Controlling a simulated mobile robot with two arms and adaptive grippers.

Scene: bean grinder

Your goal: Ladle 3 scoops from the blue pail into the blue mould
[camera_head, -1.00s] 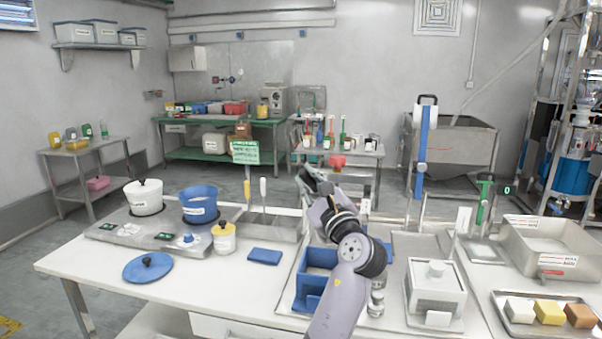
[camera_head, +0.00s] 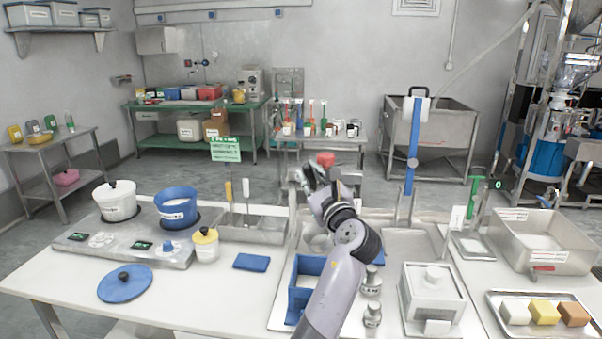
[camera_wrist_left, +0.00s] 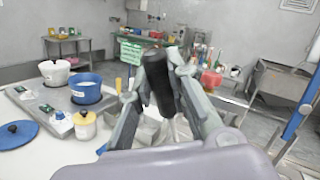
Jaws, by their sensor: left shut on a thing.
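The blue pail (camera_head: 176,213) stands open on the hob unit at left, with pale contents; it also shows in the left wrist view (camera_wrist_left: 86,92). The blue mould (camera_head: 297,297) is an open box on a tray at the front middle, partly hidden by my left arm. My left gripper (camera_head: 314,180) is raised above and behind the mould. In the left wrist view, it is shut on a black handle (camera_wrist_left: 157,85), apparently the ladle's. A round steel shape (camera_head: 319,240) below it may be the ladle's bowl; I cannot tell what it holds. My right gripper is not in view.
A white lidded pot (camera_head: 116,203), a yellow-lidded jar (camera_head: 206,246) and a blue lid (camera_head: 125,284) are at left. A blue cloth (camera_head: 251,262) lies left of the mould. Small steel weights (camera_head: 372,281) and a white lidded box (camera_head: 432,292) are at right.

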